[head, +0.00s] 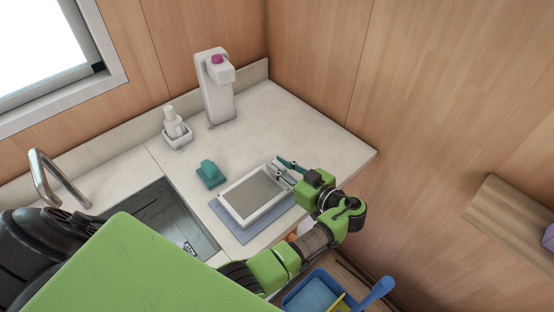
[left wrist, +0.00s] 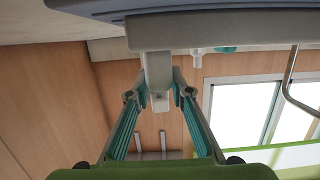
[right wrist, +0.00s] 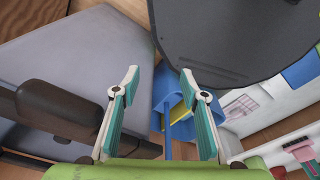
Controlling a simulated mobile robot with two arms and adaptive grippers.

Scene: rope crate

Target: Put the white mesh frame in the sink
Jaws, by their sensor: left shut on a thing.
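The white mesh frame (head: 256,194), a white rectangle with a beige mesh, is over a blue-grey mat (head: 222,213) on the counter. I cannot tell whether it touches the mat. My left gripper (head: 285,170) is shut on the frame's right edge. In the left wrist view the frame's pale edge (left wrist: 220,30) crosses the top, at the tips of my left gripper (left wrist: 158,72). The sink (head: 165,222) is a dark basin left of the mat, partly hidden by my green body. My right gripper (right wrist: 160,78) is open and empty, seen only in the right wrist view.
A teal block (head: 210,174) stands on the counter behind the frame. Farther back are a white soap bottle (head: 174,124) and a tall white dispenser (head: 218,90). The faucet (head: 45,175) rises behind the sink. A blue container (head: 315,292) is below the counter's front.

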